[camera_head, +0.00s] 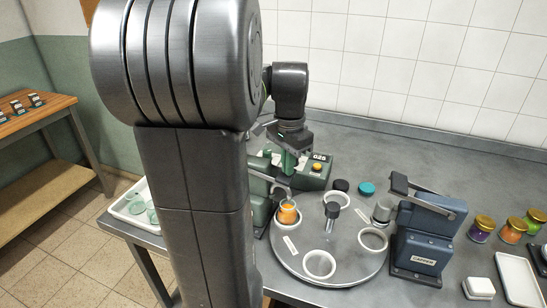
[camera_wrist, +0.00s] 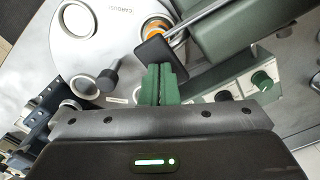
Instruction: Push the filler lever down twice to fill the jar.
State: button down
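The jar with orange filling (camera_head: 288,214) sits in a carousel hole (camera_head: 335,262) at the filler; it shows partly in the wrist view (camera_wrist: 155,26). The green filler (camera_head: 262,214) is mostly hidden behind my arm in the head view; its body (camera_wrist: 240,30) fills the upper right of the wrist view. Its lever, a metal rod with a dark flat paddle (camera_wrist: 154,48), reaches over the jar. My gripper (camera_wrist: 161,68) has its green fingers together, with nothing visible between them. The fingertips are at the paddle's edge in the picture; I cannot tell whether they touch. It also shows in the head view (camera_head: 290,160).
A blue capper (camera_head: 428,240) stands right of the carousel. Dark and teal lids (camera_head: 367,188) lie at the back. Filled jars (camera_head: 482,228) and a white tray (camera_head: 516,280) are at right; another tray (camera_head: 128,216) is at left.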

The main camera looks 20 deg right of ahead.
jog(key=shift+r+p, duration=3.05)
jog(key=shift+r, duration=0.2)
notch_tip(320, 180, up, 5)
jog(key=p, duration=0.4)
jog(key=shift+f, duration=0.2)
notch_tip(320, 180, down, 6)
jog(key=b, duration=0.5)
jog(key=shift+r, duration=0.1)
